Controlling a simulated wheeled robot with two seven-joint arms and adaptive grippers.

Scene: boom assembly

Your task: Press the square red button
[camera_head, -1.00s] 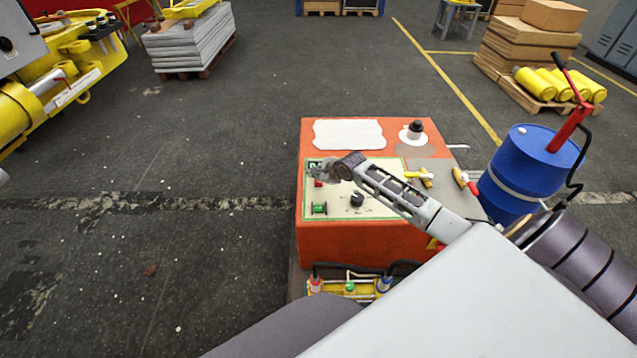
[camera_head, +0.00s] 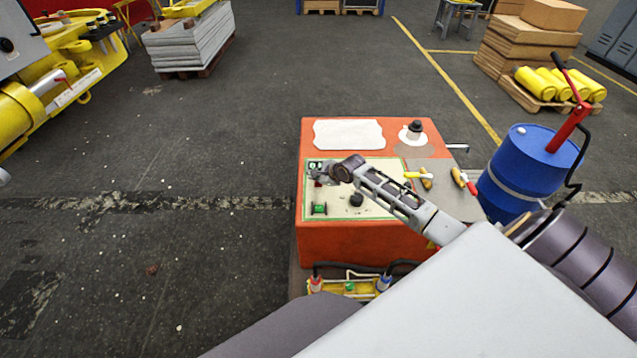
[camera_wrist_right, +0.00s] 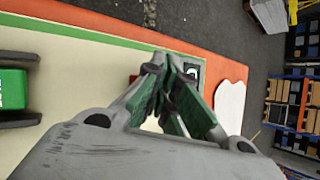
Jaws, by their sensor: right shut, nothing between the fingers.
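The orange control box (camera_head: 350,240) stands on the floor in front of me, with a cream panel (camera_head: 375,208) on its top. My right gripper is shut and empty, pointing at the panel by the red button. In the wrist view its green-padded fingers (camera_wrist_right: 167,62) meet in front of the button, and only a sliver of red (camera_wrist_right: 133,78) shows behind them. I cannot tell whether they touch. My left gripper is not in view.
A green button (camera_head: 319,208) and a black knob (camera_head: 356,199) share the panel. A blue drum (camera_head: 520,175) with a red-handled pump stands right.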

